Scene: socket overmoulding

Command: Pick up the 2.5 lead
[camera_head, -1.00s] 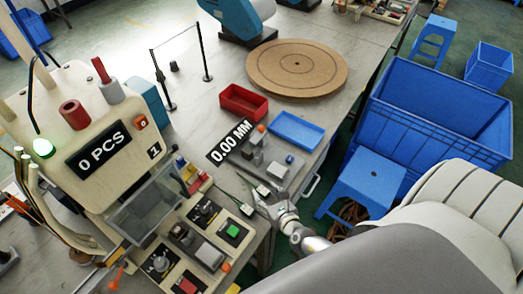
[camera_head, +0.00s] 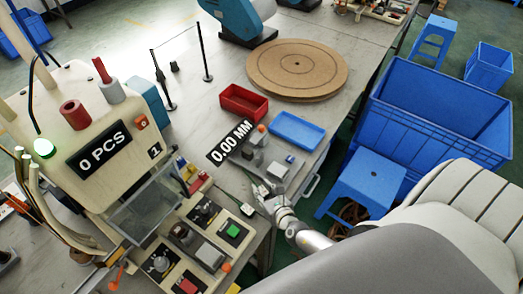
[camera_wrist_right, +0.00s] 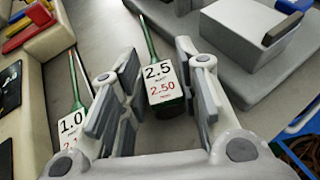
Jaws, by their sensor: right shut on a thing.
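The 2.5 lead, a green lead with a white tag (camera_wrist_right: 160,84) reading 2.5 and 2.50, lies between the two finger pads of my right gripper (camera_wrist_right: 158,70) in the right wrist view. The right gripper is shut on it, low at the table. In the head view my right gripper (camera_head: 270,190) is at the table's right edge and largely hides this lead. The 1.0 lead (camera_wrist_right: 72,125) lies just left of the fingers, outside them, with its own white tag. My left gripper is not in view.
A grey measuring device (camera_head: 274,170) stands close beyond the gripper, with a blue tray (camera_head: 297,130) and a red bin (camera_head: 243,102) behind. The press machine (camera_head: 95,140) and its control panel are to the left. A blue stool (camera_head: 370,180) stands right of the table.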

